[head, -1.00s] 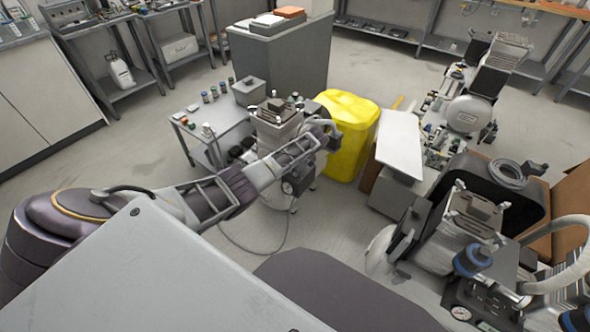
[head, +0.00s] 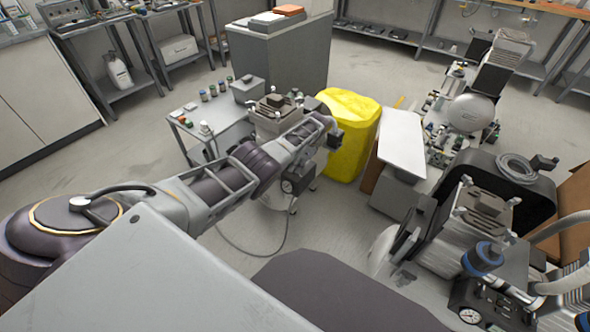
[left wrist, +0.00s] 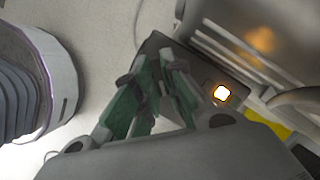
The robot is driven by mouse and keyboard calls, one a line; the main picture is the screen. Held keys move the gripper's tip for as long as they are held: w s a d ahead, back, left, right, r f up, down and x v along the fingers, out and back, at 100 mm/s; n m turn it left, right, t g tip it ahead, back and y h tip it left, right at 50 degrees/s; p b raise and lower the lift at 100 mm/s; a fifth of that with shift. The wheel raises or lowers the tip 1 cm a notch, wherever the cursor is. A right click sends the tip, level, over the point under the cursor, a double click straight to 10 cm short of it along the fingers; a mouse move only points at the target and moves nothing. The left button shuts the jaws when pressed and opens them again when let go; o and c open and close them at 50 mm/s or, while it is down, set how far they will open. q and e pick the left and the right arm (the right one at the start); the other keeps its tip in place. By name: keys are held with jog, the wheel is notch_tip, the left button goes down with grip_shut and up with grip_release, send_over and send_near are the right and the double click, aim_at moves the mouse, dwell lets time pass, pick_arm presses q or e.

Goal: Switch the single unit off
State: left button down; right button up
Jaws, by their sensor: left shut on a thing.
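The single unit (head: 270,122), a small grey compressor with a finned top, stands on the floor mid-view, partly hidden behind my left arm. Its gauge (head: 287,187) shows below the arm. My left gripper (head: 335,137) is at its right side in the head view, its fingertips hard to make out. In the left wrist view, the green-padded fingers (left wrist: 160,68) are closed in at the edge of a dark box (left wrist: 160,45) on the unit. What they grip is hidden. A lit orange-white switch (left wrist: 221,93) glows just right of the fingers. My right gripper is out of view.
A yellow bin (head: 350,135) stands right behind the gripper. A small grey table (head: 215,140) with jars is at left. Another compressor (head: 470,225) stands at right front. A hose loops over the floor below my arm.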

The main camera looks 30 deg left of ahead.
pick_arm(q)
jog(key=shift+n+g+h+b, duration=0.5)
jog(key=shift+n+b, duration=1.1)
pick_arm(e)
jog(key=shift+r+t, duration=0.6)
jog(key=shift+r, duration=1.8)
pick_arm(q)
jog(key=n+b, duration=0.2)
jog(key=n+h+b, duration=0.1)
jog(key=n+b, duration=0.1)
jog(key=shift+w+a+f+g+h, duration=0.1)
jog(key=shift+a+g+h, duration=0.1)
jog(key=shift+g+h, duration=0.1)
jog(key=shift+n+b, duration=0.65)
jog(key=shift+n, duration=0.15)
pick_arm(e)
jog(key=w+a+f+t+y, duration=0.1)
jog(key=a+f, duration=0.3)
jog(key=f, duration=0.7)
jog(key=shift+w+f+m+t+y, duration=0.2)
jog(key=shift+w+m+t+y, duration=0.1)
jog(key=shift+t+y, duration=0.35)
pick_arm(q)
jog(key=c, duration=1.5)
grip_release()
jog(key=shift+h, duration=0.3)
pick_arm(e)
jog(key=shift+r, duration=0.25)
